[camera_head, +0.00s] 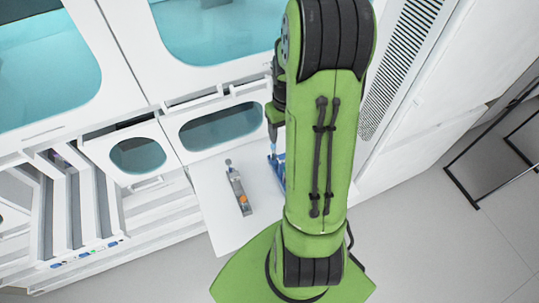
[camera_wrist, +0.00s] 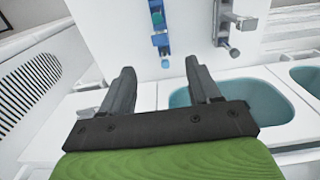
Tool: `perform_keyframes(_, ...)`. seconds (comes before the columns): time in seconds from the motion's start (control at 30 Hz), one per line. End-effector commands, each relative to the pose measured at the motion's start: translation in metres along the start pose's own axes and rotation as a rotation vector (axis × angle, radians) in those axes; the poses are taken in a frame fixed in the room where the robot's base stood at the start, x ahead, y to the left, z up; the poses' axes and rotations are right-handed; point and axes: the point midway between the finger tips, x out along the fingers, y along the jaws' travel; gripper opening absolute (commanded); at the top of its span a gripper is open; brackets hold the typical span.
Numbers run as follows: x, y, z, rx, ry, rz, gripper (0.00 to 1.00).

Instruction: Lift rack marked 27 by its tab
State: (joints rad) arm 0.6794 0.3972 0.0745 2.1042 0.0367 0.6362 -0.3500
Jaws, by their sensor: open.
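Two slim racks lie on a white pull-out shelf (camera_head: 213,205). One is grey with an orange part near its lower end (camera_head: 238,190); it also shows in the wrist view (camera_wrist: 223,25). The other is blue (camera_head: 274,165), partly hidden behind my arm in the head view; it also shows in the wrist view (camera_wrist: 158,30). I cannot read the number 27 on either. My gripper (camera_wrist: 162,78) is open with nothing between its fingers. In the head view my gripper (camera_head: 273,140) is by the upper end of the blue rack. In the wrist view the blue rack lies beyond the fingertips.
A white cabinet with teal windows (camera_head: 220,127) stands behind the shelf. Slotted white compartments (camera_head: 70,205) are at the left. A vented panel (camera_head: 400,60) rises at the right, with a dark metal frame (camera_head: 480,165) beyond. Open floor lies at the lower right.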

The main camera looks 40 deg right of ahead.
Motion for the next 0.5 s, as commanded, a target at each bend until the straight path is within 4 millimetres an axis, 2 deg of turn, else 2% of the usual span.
perform_keyframes(0.17,0.01,0.003,0.001,0.004,-0.007,-0.003,0.62)
perform_keyframes(0.5,0.092,0.001,0.002,0.003,-0.01,-0.005,0.62)
